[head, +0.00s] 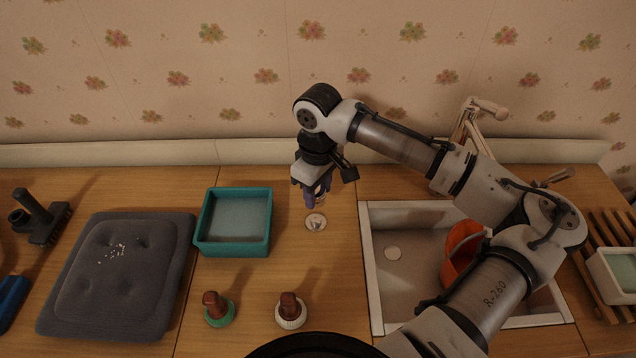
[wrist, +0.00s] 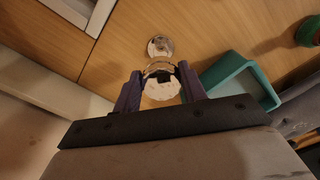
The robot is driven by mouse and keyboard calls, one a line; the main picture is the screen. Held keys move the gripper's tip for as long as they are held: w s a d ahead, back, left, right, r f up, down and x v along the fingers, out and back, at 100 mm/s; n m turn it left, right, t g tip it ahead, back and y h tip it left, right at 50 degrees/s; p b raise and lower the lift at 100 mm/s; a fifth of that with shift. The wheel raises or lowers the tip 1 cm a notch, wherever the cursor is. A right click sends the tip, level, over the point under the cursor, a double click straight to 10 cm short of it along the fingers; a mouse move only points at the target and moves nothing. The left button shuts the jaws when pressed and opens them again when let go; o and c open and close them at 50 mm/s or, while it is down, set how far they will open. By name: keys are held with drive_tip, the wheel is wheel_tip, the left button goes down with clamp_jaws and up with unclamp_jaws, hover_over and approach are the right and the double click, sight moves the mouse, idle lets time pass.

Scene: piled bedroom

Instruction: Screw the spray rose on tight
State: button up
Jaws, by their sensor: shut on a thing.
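My gripper (head: 317,197) is over the wooden top near the middle of the head view, pointing down. In the wrist view its purple fingers (wrist: 160,74) are shut on a pale round piece with a metallic ringed edge, which looks like the spray rose (wrist: 161,90). The fingers largely hide this piece in the head view. A small round metallic fitting (head: 316,222) sits on the wood just below the gripper. It also shows in the wrist view (wrist: 160,46), beyond the held piece. I cannot tell whether the two touch.
A teal bin (head: 233,250) and a grey cushion (head: 75,318) lie left. Two brown-handled knobs, one green-based (head: 219,316) and one white-based (head: 291,316), stand in front.

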drive_tip(key=shift+s, duration=0.1)
drive_tip(key=shift+f, duration=0.15)
drive_tip(key=b, duration=0.3)
hover_over(318, 220)
wheel_tip(318, 220, down, 6)
drive_tip(key=shift+r, duration=0.25)
drive_tip(key=shift+r+n, duration=0.15)
drive_tip(key=shift+n, duration=0.15)
idle(0.5)
drive_tip(key=shift+f, duration=0.65)
drive_tip(key=shift+f, duration=0.75)
idle(1.0)
drive_tip(key=o, duration=1.8)
